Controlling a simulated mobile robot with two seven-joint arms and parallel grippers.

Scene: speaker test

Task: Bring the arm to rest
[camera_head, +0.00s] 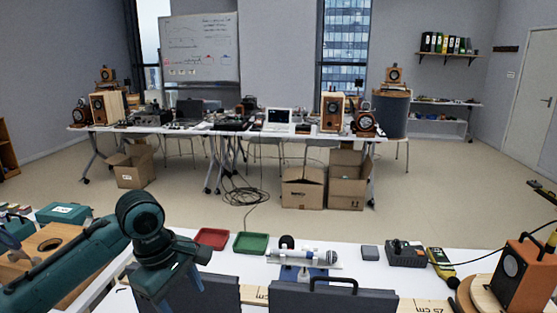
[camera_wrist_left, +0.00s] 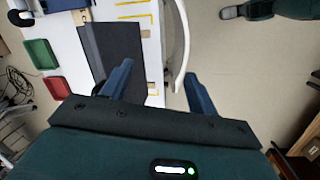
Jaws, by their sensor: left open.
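My left arm (camera_head: 75,262) comes in from the left in the head view and bends down over the near white table. Its gripper (camera_head: 180,290) hangs in front of a dark grey panel (camera_head: 205,291), its tips hard to make out. In the left wrist view the gripper (camera_wrist_left: 157,88) has its two blue fingers wide apart with nothing between them. A dark panel (camera_wrist_left: 112,50) and the table edge lie beyond the fingers. What looks like my right gripper (camera_wrist_left: 233,12) shows small at the top right of the wrist view; its jaws are unclear.
A red tray (camera_head: 212,238), a green tray (camera_head: 250,243) and a microphone (camera_head: 318,257) are on the near table. An orange-fronted speaker (camera_head: 522,275) stands at its right. A wooden box (camera_head: 50,238) is beside my left arm. Bare floor (camera_head: 420,205) lies beyond.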

